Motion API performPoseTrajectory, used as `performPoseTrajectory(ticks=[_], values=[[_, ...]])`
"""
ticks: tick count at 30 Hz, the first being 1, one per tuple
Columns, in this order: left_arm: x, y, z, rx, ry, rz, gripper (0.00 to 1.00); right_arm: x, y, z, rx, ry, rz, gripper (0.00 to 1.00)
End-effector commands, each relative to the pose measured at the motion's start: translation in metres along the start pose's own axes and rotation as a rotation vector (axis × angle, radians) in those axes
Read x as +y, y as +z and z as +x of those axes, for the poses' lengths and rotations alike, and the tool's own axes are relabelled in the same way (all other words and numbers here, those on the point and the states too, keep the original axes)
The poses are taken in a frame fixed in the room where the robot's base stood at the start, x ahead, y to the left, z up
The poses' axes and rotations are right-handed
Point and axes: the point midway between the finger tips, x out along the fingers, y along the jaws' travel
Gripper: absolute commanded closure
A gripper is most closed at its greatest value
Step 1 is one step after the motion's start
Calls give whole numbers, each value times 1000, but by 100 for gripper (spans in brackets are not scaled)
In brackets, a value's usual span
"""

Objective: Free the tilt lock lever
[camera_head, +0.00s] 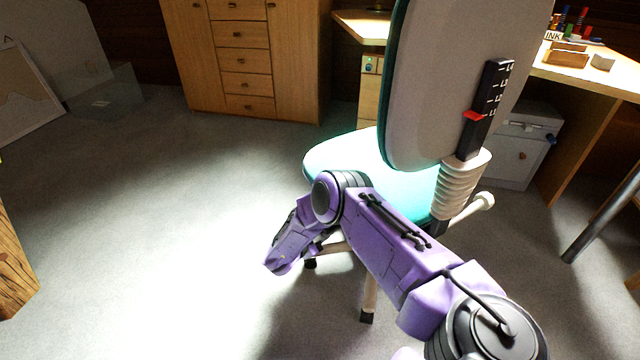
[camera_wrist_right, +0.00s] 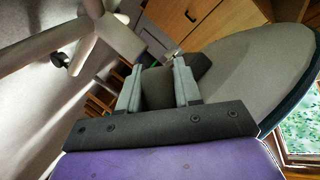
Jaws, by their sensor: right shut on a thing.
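The office chair has a teal seat (camera_head: 345,152) and a pale-backed backrest (camera_head: 435,85). A pale lever (camera_head: 484,201) with a rounded end sticks out right of its ribbed post; I cannot tell whether it is the tilt lock lever. My right arm reaches across in front of the chair, its gripper not clearly seen in the head view. I cannot tell what part the block is. My left gripper is out of view.
A black scale (camera_head: 490,105) with a red pointer (camera_head: 474,115) is on the backrest. A wooden cabinet (camera_head: 245,60) stands behind, a desk (camera_head: 610,76) at right. A timber piece (camera_head: 14,262) is at the left edge. The floor left of the chair is clear.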

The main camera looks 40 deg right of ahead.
Motion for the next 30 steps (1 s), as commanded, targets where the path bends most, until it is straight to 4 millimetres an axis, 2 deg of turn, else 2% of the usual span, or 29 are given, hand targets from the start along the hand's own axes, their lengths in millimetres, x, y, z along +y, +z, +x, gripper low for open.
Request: performPoseTrajectory(ticks=[2, 3, 4, 14, 17, 24, 30], values=[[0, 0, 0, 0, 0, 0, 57, 2, 0, 1, 2, 2, -5, 100], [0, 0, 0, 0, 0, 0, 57, 2, 0, 1, 2, 2, -4, 54], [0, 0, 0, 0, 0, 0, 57, 1, 0, 1, 2, 2, -4, 46], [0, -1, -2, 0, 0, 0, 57, -1, 0, -5, -1, -2, -3, 46], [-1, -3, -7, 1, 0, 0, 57, -3, 0, -22, -3, -3, -3, 46], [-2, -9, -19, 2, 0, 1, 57, -2, -1, -79, -2, -3, -3, 46], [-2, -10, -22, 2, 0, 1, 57, 0, 0, -104, 0, -1, -3, 46]])
